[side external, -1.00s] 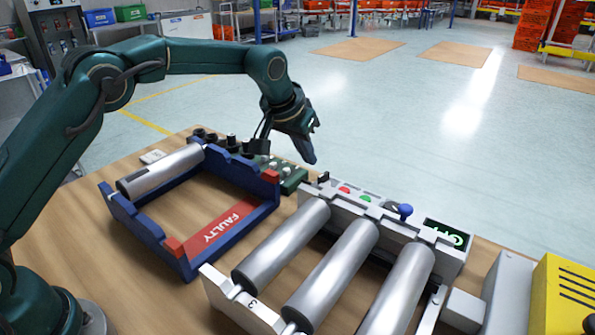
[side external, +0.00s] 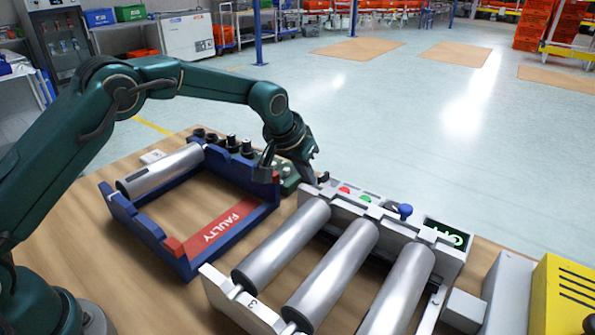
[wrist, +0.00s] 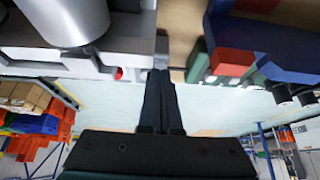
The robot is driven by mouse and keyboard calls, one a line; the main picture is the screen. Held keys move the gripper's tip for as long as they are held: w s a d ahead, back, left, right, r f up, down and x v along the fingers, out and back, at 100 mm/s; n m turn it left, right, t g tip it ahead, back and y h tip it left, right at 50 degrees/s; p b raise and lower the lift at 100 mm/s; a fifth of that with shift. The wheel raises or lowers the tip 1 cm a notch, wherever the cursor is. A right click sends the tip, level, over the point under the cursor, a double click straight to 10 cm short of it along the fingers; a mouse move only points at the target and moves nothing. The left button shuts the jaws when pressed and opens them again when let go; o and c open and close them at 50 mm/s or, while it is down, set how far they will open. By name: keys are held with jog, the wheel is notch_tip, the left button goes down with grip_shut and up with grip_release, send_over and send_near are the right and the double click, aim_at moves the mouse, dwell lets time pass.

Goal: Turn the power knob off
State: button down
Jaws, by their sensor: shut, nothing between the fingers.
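The grey control panel (side external: 300,196) runs along the far end of the roller conveyor. A small black knob (side external: 323,178) stands at its left end, then a red button (side external: 344,190), a green button (side external: 364,198), a dark dial (side external: 391,207) and a blue-topped lever (side external: 404,211). Which one is the power knob is not labelled legibly. The display (side external: 447,233) is lit with green lettering that looks like ON. My gripper (side external: 311,181) is shut and empty, pointing down beside the panel's left end, close to the black knob. In the wrist view its fingers (wrist: 161,72) are together; contact is unclear.
A blue frame (side external: 150,230) with a red FAULTY plate (side external: 222,228) and one roller (side external: 160,172) lies left. A green block (side external: 290,180) and black fittings (side external: 232,143) are behind it. Conveyor rollers (side external: 333,270) fill the front; a yellow box (side external: 565,290) stands right.

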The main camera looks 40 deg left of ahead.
jog(key=shift+w+d, duration=0.15)
jog(key=shift+w, duration=0.05)
dwell(0.3)
jog(key=shift+s+d, duration=0.1)
jog(key=shift+d, duration=0.8)
jog(key=shift+d, duration=0.2)
dwell(0.4)
jog(key=shift+s+d, duration=0.1)
jog(key=shift+s, duration=0.1)
notch_tip(320, 180, up, 6)
dwell(0.7)
